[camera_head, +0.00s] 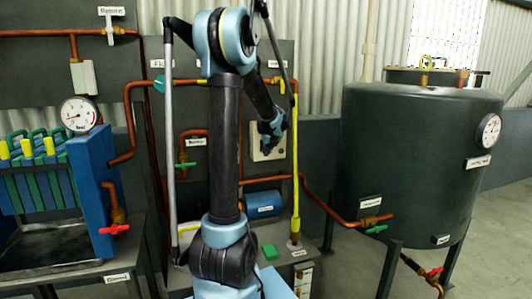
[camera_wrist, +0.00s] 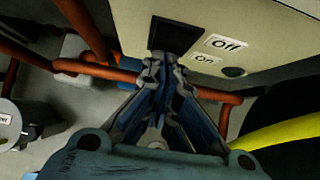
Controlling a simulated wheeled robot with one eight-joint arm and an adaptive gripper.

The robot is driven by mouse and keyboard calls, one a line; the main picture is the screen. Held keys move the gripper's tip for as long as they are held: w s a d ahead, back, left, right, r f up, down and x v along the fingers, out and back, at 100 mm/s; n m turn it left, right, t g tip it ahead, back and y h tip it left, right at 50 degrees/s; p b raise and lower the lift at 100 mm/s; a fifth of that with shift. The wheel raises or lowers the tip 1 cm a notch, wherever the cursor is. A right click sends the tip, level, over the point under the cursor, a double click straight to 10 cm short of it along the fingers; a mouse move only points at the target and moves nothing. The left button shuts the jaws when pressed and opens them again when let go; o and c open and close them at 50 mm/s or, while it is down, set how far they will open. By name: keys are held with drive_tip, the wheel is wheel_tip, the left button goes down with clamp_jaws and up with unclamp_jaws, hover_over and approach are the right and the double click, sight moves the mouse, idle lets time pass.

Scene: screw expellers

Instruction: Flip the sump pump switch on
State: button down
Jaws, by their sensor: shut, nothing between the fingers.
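A beige switch box (camera_head: 259,142) is mounted on the dark panel, partly hidden behind my gripper (camera_head: 271,133). In the wrist view the box (camera_wrist: 262,25) is close, with an "Off" label (camera_wrist: 226,43) and an "On" label (camera_wrist: 205,59) beside a black switch (camera_wrist: 173,33). The switch's lower part is hidden by my fingertips, and its position cannot be told. My gripper (camera_wrist: 164,63) is shut and empty, its fingertips at the near edge of the switch. Whether they touch it cannot be told.
Copper pipes (camera_wrist: 85,68) run below the box, and a yellow pole (camera_head: 295,165) stands just to its right. A blue motor-like cylinder (camera_head: 262,204) sits below. A large dark tank (camera_head: 400,160) stands to the right, and a blue filter press (camera_head: 90,185) to the left.

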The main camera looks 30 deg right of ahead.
drive_tip(key=shift+r, duration=0.1)
idle(0.3)
drive_tip(key=shift+r, duration=0.7)
drive_tip(key=s+f+v, duration=0.1)
drive_tip(key=v, duration=1.1)
drive_tip(key=shift+s+a, duration=0.2)
drive_tip(key=shift+s, duration=0.4)
